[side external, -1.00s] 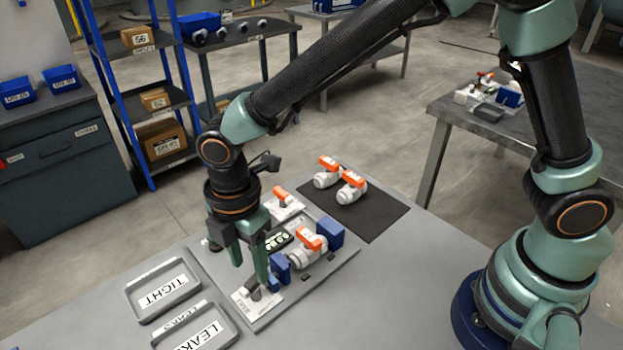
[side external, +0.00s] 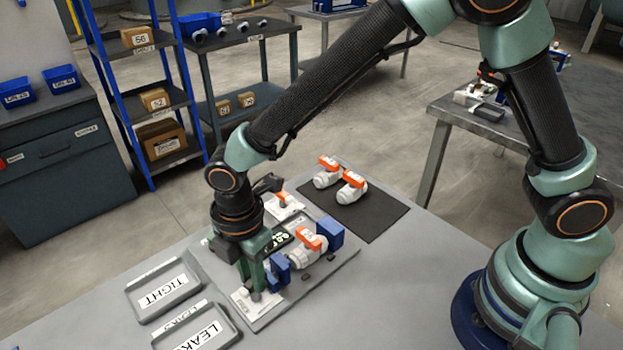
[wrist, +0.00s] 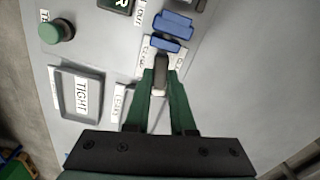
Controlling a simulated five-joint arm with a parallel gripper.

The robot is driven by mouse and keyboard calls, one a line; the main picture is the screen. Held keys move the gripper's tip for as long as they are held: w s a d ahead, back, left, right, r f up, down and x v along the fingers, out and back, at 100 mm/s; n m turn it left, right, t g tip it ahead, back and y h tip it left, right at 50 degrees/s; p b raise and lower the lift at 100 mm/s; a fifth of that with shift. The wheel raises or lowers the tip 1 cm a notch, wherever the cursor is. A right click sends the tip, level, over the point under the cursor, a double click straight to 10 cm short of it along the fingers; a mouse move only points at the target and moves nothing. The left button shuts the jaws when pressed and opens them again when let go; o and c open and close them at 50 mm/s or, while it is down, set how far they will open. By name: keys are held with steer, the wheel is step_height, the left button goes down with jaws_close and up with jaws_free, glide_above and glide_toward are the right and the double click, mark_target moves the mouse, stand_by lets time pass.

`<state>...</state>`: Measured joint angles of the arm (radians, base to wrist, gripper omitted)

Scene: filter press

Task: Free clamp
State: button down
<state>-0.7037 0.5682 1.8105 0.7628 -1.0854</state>
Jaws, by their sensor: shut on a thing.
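My gripper (side external: 257,290) points down at the near left end of the fixture plate (side external: 335,268). Its fingers are shut on the grey clamp lever (wrist: 160,68), which shows between the fingertips in the wrist view. A blue clamp jaw (side external: 281,269) stands just beyond the lever. A second blue block (side external: 330,233) stands at the far end. A white valve (side external: 302,255) with an orange handle (side external: 311,239) sits between the two blue parts. The fingers partly hide the lever in the side view. I cannot tell whether the near jaw touches the valve.
Trays labelled TIGHT (side external: 163,290) and LEAKS (side external: 207,332) lie left of the fixture. Two valves (side external: 340,180) with orange handles rest on a black mat (side external: 375,217) behind. A small white unit with an orange top (side external: 285,203) stands behind my gripper.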

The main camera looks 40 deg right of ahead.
steer(key=shift+m, duration=1.3)
steer(key=c, duration=0.8)
jaws_free()
steer(key=shift+o, duration=0.2)
steer(key=shift+r, duration=0.1)
step_height(320, 180, up, 12)
